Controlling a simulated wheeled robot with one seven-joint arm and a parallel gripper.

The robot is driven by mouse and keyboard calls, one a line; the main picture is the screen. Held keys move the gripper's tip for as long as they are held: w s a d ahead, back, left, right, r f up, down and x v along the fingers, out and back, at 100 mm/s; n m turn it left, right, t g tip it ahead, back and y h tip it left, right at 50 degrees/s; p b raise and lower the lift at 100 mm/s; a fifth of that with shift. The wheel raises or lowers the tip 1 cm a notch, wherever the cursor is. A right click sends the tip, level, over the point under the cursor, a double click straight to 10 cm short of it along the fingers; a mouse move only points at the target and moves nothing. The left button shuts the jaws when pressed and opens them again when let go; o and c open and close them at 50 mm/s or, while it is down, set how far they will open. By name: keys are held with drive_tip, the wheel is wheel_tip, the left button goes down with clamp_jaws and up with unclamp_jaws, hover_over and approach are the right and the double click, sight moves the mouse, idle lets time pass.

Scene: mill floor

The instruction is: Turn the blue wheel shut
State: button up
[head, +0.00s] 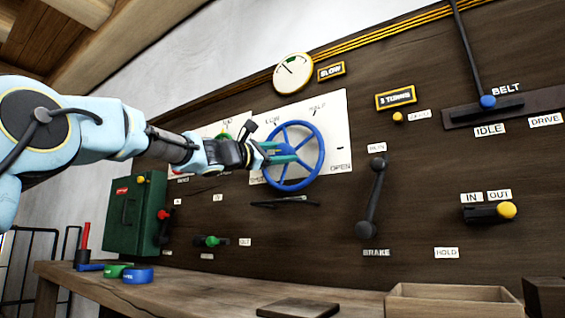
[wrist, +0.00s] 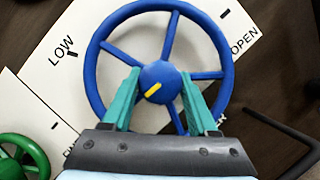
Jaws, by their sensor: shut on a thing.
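The blue wheel (head: 318,158) is a spoked handwheel on a white plate (head: 340,130) on the dark board. The plate bears LOW, HALF and OPEN marks, and another label is partly hidden. In the wrist view the wheel (wrist: 91,62) fills the middle, and a yellow mark on its hub points to the lower left. My gripper (head: 288,153) reaches it from the left. Its teal fingers (wrist: 157,95) stand on either side of the hub, among the spokes, and are shut on the wheel.
A green wheel (wrist: 38,150) is at the lower left in the wrist view. A black bar handle (wrist: 285,130) is at the right. The brake lever (head: 371,200) and belt lever (head: 472,50) are right of the wheel. A green box (head: 130,215) hangs left, above a wooden bench (head: 200,297).

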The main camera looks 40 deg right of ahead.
drive_tip(key=shift+w+f+n+b, duration=0.1)
drive_tip(key=shift+n+b, duration=0.25)
drive_tip(key=shift+n, duration=0.35)
drive_tip(key=o, duration=1.4)
drive_tip(key=shift+c, duration=0.2)
drive_tip(key=b+v, duration=0.3)
drive_tip(key=v, duration=0.7)
drive_tip(key=shift+a+f, duration=0.2)
drive_tip(key=shift+a, duration=0.15)
drive_tip(key=shift+r, duration=0.1)
